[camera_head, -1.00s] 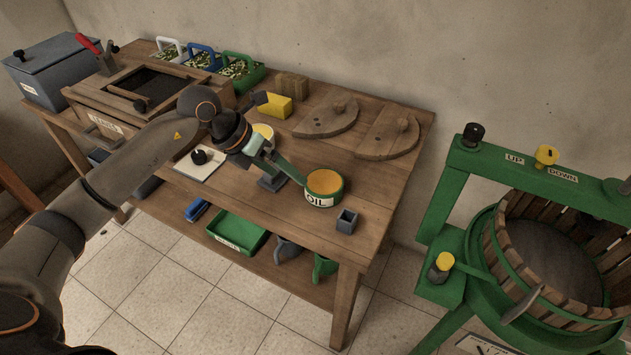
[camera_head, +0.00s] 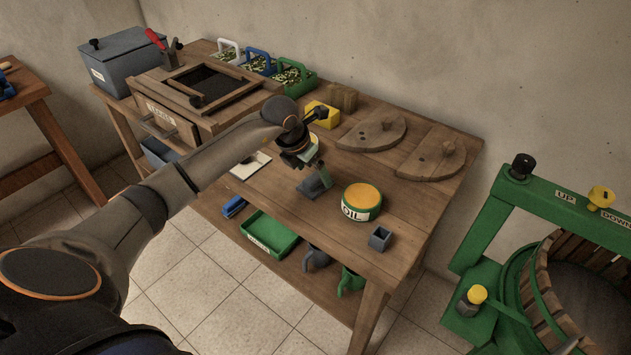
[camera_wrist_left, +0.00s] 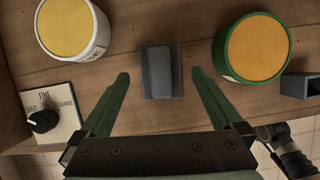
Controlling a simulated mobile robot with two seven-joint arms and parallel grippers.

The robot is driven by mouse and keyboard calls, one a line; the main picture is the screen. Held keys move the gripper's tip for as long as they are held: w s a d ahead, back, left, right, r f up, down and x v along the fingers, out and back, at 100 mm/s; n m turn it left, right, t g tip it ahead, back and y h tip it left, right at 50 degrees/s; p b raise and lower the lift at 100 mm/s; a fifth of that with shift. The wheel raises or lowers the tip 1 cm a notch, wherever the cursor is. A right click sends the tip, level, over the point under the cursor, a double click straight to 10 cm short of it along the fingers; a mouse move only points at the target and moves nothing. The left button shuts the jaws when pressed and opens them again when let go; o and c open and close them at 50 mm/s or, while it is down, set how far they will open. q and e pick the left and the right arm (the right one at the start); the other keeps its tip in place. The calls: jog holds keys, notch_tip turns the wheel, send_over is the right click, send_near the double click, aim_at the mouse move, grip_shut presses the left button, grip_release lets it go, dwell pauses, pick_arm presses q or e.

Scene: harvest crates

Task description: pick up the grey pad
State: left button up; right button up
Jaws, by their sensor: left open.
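The grey pad (camera_wrist_left: 162,70) is a small grey block on a slightly darker grey base on the wooden table. In the head view the grey piece (camera_head: 317,184) sits just left of the oil tub, partly hidden by my gripper. My left gripper (camera_head: 307,169) is above it, pointing down. In the wrist view the green fingers of my left gripper (camera_wrist_left: 161,76) are open, one on each side of the pad, with gaps to it. Nothing is held.
The green OIL tub (camera_head: 361,202) stands close right of the pad; a white tub with a yellow top (camera_wrist_left: 68,27) stands left in the wrist view. A dial plate (camera_wrist_left: 50,118) and a small grey box (camera_head: 380,238) are nearby. Wooden lids (camera_head: 372,133) lie behind.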

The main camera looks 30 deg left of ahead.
aim_at(315, 176)
pick_arm(q)
jog(key=shift+x, duration=1.5)
jog(key=shift+w, duration=0.1)
jog(key=shift+c, duration=0.2)
jog(key=shift+r, duration=0.1)
jog(key=c, duration=1.3)
jog(key=shift+o, duration=0.2)
jog(key=shift+r, duration=0.1)
jog(key=shift+r, duration=0.6)
jog(key=s+d+r+b, duration=0.1)
jog(key=s+d+r, duration=0.3)
jog(key=s+r, duration=0.7)
jog(key=shift+s+d+r, duration=0.3)
jog(key=shift+s+d, duration=0.1)
jog(key=shift+s, duration=0.75)
